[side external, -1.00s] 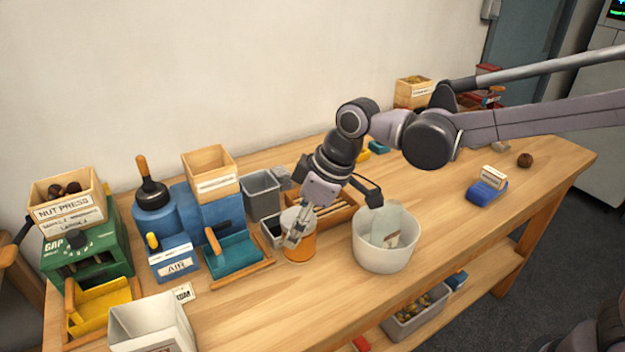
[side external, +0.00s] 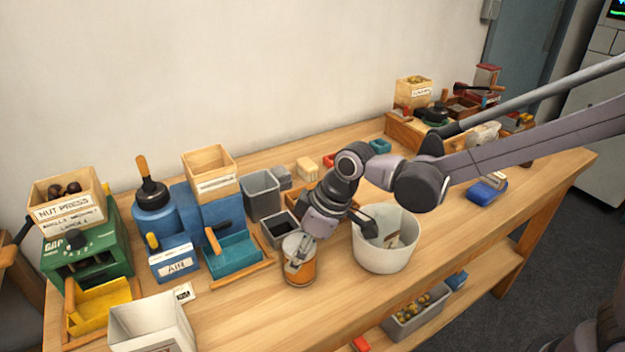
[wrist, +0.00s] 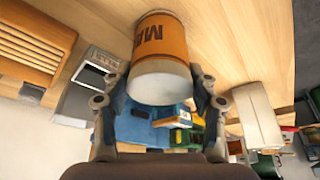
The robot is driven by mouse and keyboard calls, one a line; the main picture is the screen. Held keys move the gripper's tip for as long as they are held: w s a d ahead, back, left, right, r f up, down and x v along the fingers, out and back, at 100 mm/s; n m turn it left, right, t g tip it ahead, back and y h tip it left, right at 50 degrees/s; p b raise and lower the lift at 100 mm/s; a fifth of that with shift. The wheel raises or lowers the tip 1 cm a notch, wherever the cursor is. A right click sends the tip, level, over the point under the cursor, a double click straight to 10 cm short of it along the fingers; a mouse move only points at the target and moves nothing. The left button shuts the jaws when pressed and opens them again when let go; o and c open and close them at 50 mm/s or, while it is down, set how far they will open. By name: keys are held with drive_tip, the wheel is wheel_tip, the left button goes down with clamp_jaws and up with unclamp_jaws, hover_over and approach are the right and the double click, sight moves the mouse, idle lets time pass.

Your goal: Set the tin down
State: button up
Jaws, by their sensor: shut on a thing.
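A white tub (side external: 385,258) stands close to the right of the tin. A teal tray (side external: 232,252) and a small grey bin (side external: 278,232) lie to its left and behind. A white box (side external: 150,325) stands at front left. Bare wood (side external: 235,310) surrounds the tin's left and front.

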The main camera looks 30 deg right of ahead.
drive_tip(key=shift+f, duration=0.15)
drive_tip(key=o, duration=1.4)
drive_tip(key=v, duration=1.2)
drive_tip(key=s+d+f+m+t+h, duration=0.1)
drive_tip(key=s+d+m, duration=0.3)
drive_tip(key=d, duration=0.6)
drive_tip(key=s+d+f+m+t+h, duration=0.2)
drive_tip(key=s+d+m, duration=0.3)
drive_tip(key=d, duration=0.5)
drive_tip(key=shift+s+d+f+t, duration=0.4)
drive_tip(key=shift+s+f+t, duration=0.15)
drive_tip(key=shift+s, duration=0.15)
